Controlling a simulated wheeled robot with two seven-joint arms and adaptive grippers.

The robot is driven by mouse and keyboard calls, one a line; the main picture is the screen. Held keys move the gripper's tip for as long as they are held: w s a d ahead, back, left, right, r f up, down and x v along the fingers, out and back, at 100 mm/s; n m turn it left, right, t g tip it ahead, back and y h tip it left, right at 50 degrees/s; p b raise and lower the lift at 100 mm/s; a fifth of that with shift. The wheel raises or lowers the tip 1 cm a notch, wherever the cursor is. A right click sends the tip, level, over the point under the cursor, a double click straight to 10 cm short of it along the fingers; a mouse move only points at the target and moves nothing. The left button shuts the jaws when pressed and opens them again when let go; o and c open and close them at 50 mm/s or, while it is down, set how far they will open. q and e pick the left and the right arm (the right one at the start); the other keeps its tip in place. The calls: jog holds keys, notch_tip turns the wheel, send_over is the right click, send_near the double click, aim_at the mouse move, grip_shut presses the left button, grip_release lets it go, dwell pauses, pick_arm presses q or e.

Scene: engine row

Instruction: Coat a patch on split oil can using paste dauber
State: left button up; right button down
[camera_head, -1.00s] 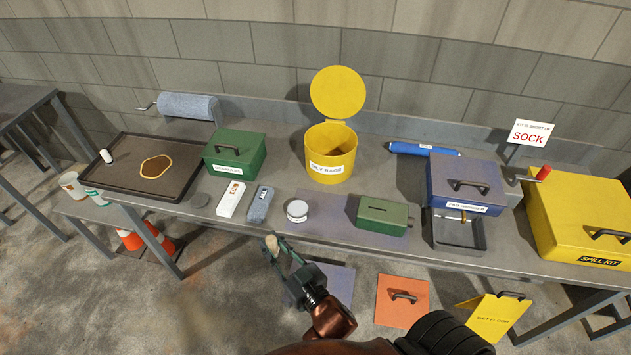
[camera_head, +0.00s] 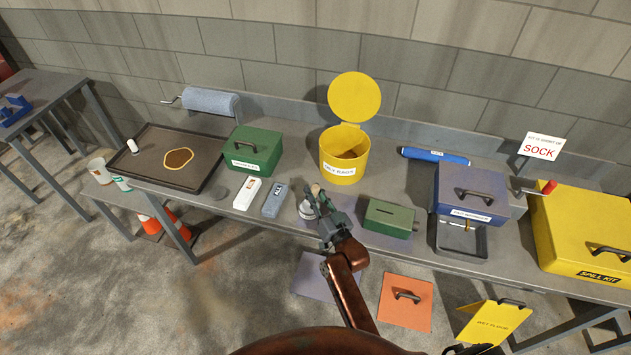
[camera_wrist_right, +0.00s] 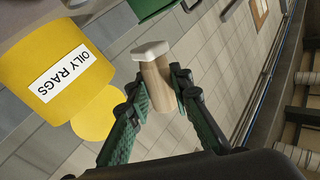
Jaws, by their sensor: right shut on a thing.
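My right gripper (camera_head: 319,201) is shut on the paste dauber (camera_wrist_right: 158,82), a pale wooden stick with a wider whitish end that points away from the palm in the right wrist view. In the head view the gripper is over the front of the bench, in front of a small round white tin (camera_head: 305,211) that it partly hides. I cannot tell whether the dauber touches the tin. A green can with a dark slit in its top (camera_head: 389,217), apparently the split oil can, lies just right of the gripper. My left gripper is not in view.
The yellow oily rags bin (camera_head: 344,170) stands open behind the gripper. A white box (camera_head: 246,193) and a grey-blue one (camera_head: 274,201) lie to its left, near a green case (camera_head: 253,152). A blue-grey case (camera_head: 469,188) stands right of the can.

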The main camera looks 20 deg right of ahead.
aim_at(313, 187)
jog(key=shift+w+d+r, duration=0.1)
jog(key=shift+w+r, duration=0.05)
jog(key=shift+w, duration=0.35)
jog(key=shift+w+d+r, duration=0.1)
jog(key=shift+w+r, duration=0.05)
jog(key=shift+w, duration=0.35)
jog(key=shift+w+d+f+m, duration=0.1)
jog(key=shift+w+f+m, duration=0.2)
jog(key=shift+w+f, duration=0.15)
jog(key=shift+f+b, duration=0.3)
jog(key=shift+b, duration=0.15)
notch_tip(313, 187, down, 5)
jog(key=b, duration=0.4)
jog(key=shift+r+b, duration=0.2)
jog(key=shift+b, duration=0.15)
jog(key=shift+f, duration=0.1)
pick_arm(q)
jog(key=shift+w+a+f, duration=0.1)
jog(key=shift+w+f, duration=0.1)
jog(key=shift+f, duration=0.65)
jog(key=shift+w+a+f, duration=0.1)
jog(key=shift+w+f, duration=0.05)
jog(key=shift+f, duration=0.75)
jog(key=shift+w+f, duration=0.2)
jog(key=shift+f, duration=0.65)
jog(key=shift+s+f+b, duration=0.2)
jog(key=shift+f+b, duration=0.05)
jog(key=shift+b, duration=0.15)
pick_arm(e)
jog(key=shift+f, duration=0.55)
